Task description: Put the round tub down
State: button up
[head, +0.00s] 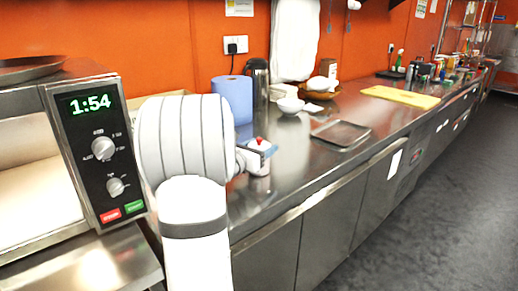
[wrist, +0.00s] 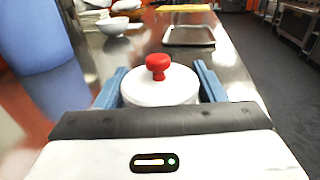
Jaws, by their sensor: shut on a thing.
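The round tub (wrist: 160,92) is white with a red knob on its lid. In the wrist view it sits upright between the two blue fingers of my gripper (wrist: 160,88), which are shut on its sides. In the head view the tub (head: 260,168) shows at the end of my arm, over the near part of the steel counter (head: 296,165). My gripper (head: 258,152) is partly hidden by my arm there. The tub's underside is hard to see, so I cannot tell whether it touches the counter.
A blue paper roll (head: 235,98) and a steel flask (head: 258,85) stand behind the tub. White bowls (head: 290,105) are further back. A metal tray (head: 341,134) lies to the right, with a yellow board (head: 401,96) beyond. An oven (head: 100,150) stands at left. Bare counter lies between tub and tray.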

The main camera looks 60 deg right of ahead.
jog(key=shift+f+b, duration=0.15)
jog(key=shift+b, duration=0.15)
jog(key=o, duration=1.2)
jog(key=shift+c, duration=0.2)
jog(key=shift+r+p, duration=0.25)
jog(key=shift+p, duration=0.15)
jog(key=a, duration=0.3)
jog(key=w+a, duration=0.1)
jog(key=a, duration=0.3)
jog(key=w+a, duration=0.1)
jog(key=a, duration=0.2)
jog(key=shift+a+f+b, duration=0.1)
jog(key=shift+a+b, duration=0.25)
jog(key=shift+w+a, duration=0.1)
jog(key=shift+a, duration=0.5)
